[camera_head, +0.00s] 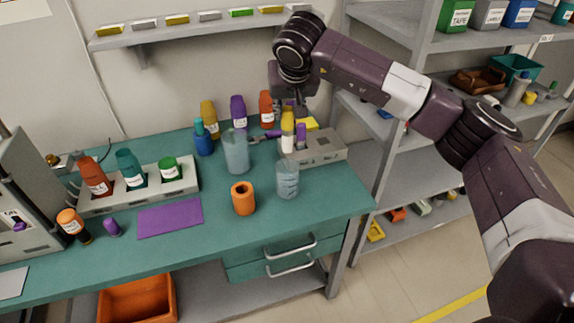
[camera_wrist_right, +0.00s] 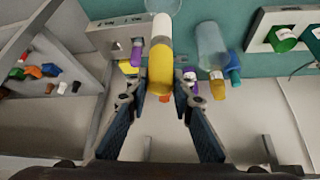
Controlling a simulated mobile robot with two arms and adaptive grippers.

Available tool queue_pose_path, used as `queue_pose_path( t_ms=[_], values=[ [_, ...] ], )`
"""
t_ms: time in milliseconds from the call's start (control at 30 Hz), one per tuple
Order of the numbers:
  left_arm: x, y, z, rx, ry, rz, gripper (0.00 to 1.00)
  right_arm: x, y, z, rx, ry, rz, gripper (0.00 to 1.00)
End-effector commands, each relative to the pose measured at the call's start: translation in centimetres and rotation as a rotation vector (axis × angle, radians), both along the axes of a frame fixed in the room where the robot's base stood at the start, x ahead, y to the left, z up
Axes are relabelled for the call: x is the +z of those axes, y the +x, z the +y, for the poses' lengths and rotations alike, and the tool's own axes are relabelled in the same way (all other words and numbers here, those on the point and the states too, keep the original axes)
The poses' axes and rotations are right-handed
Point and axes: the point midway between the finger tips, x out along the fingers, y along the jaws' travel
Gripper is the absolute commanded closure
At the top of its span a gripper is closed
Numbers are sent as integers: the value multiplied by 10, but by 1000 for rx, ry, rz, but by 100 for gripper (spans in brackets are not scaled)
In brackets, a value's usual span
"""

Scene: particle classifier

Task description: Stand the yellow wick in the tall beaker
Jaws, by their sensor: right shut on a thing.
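The yellow wick (camera_wrist_right: 160,70) has a white end and is held between the fingers of my right gripper (camera_wrist_right: 160,88). In the head view the wick (camera_head: 287,122) hangs roughly upright, white end down, below my right gripper (camera_head: 287,104). A clear beaker with graduation marks (camera_head: 287,181) stands on the bench in front of and below the wick. A second clear vessel (camera_head: 236,153) stands further left and looks slightly taller. I cannot tell for sure which is the tall beaker. The wick appears apart from both. My left gripper is out of view.
An orange cylinder (camera_head: 243,198) stands left of the graduated beaker. A grey box (camera_head: 320,149) lies behind it at the right. Several bottles, including a blue one (camera_head: 203,140), stand at the back. A purple mat (camera_head: 170,217) lies front left. The bench's front right is clear.

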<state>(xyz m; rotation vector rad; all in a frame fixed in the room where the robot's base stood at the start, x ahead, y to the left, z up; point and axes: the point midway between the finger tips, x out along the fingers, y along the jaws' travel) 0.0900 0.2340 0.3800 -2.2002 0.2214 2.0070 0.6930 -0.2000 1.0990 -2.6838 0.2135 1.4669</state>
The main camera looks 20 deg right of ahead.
Motion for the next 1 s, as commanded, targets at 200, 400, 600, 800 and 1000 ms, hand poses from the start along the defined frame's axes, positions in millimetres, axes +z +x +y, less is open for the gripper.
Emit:
queue_pose_path(
  t_ms=[200, 400, 600, 800, 1000],
  values=[
    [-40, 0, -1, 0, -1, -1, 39, -59, -1, 0, 0, 0, 0, 100],
    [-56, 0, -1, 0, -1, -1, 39, -86, 0, 0, 0, 1, -1, 100],
    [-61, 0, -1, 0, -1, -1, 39, -96, 0, 0, 0, 2, -1, 100],
    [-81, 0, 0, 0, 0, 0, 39, -126, -1, 1, 1, 1, 0, 100],
    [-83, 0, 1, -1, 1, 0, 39, -133, 0, 0, 1, 1, -2, 100]
  ],
)
